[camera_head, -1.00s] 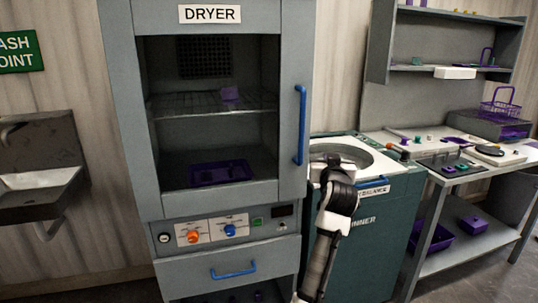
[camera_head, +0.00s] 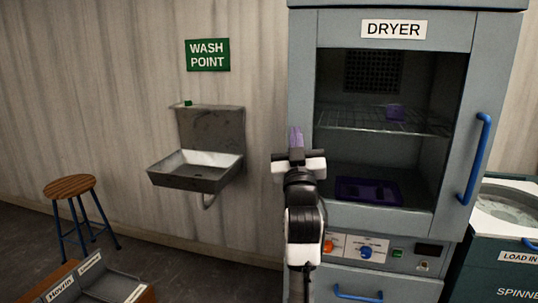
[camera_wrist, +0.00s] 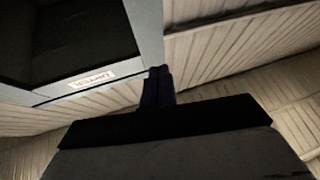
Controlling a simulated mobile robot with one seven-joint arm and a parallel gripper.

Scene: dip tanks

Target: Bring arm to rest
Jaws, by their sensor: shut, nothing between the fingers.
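My arm is raised in front of the dryer (camera_head: 301,80) in the head view. My gripper (camera_head: 296,133) points upward near the dryer's left edge. Its purple fingers are together and empty. In the wrist view the closed fingers (camera_wrist: 157,84) stand above the dark gripper body, with the dryer front (camera_wrist: 148,30) to the left and panelled wall behind. I cannot tell the exact gap between gripper and dryer.
A metal sink (camera_head: 200,172) hangs on the wall left of the dryer. A stool (camera_head: 70,187) and a labelled tray unit (camera_head: 150,293) are at lower left. The spinner (camera_head: 490,265) is at right.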

